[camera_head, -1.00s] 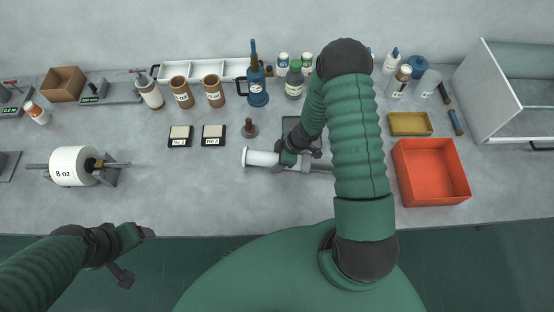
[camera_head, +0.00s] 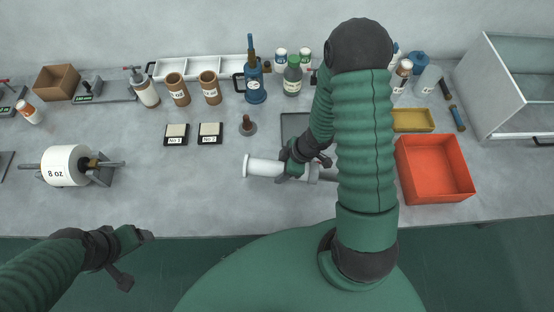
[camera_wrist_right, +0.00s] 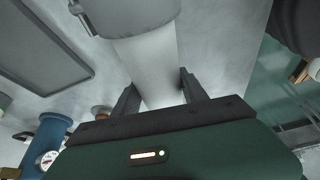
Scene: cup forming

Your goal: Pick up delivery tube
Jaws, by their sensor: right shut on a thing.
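The delivery tube (camera_head: 262,167) is a white tube with a flange at its left end and a grey section towards the right. It lies crosswise near the middle of the bench, and my forearm covers its right end. My right gripper (camera_head: 290,168) is shut on its middle. In the right wrist view, the fingers (camera_wrist_right: 158,97) stand on both sides of the white tube (camera_wrist_right: 148,65), with a grey collar (camera_wrist_right: 125,14) beyond. Whether the tube is clear of the bench is hard to tell. My left gripper (camera_head: 138,256) is empty in front of the bench, its fingers apart.
A dark tray (camera_head: 294,124) lies just behind the tube. An orange bin (camera_head: 437,184) stands to the right. A small brown stopper-like piece (camera_head: 247,126) and two labelled pads (camera_head: 210,134) are behind left. A white roll (camera_head: 66,166) is far left. The front middle bench is clear.

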